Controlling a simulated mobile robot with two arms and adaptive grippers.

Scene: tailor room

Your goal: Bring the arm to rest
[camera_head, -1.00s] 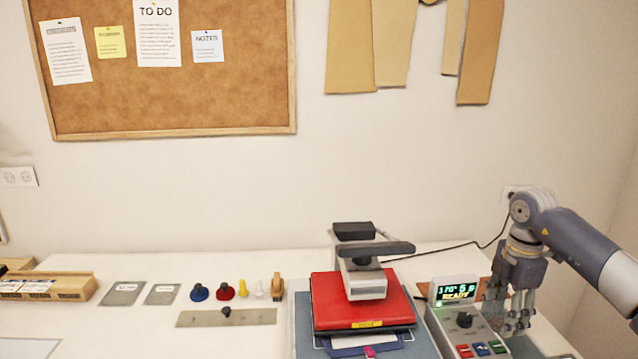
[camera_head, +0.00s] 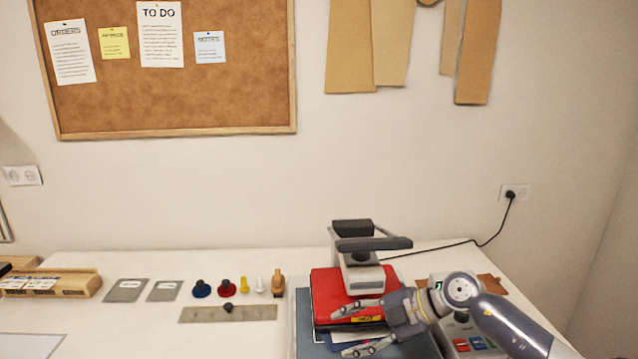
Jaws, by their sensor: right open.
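My right gripper (camera_head: 366,328) is in front of the red heat press (camera_head: 340,285), its fingers spread apart and pointing left. It is open and I see nothing between its fingers. The press's dark handle (camera_head: 373,243) shows above the red plate. The gripper hides part of the press's front edge and the blue item under it. I cannot tell whether the fingers touch the press. My left gripper is not in view.
Left of the press lie a metal ruler (camera_head: 228,314), several coloured knobs (camera_head: 227,288) and two grey cards (camera_head: 126,290). A wooden tray (camera_head: 50,283) is at the far left. A black cable (camera_head: 463,242) runs to the wall socket (camera_head: 514,194). The table's front left is largely clear.

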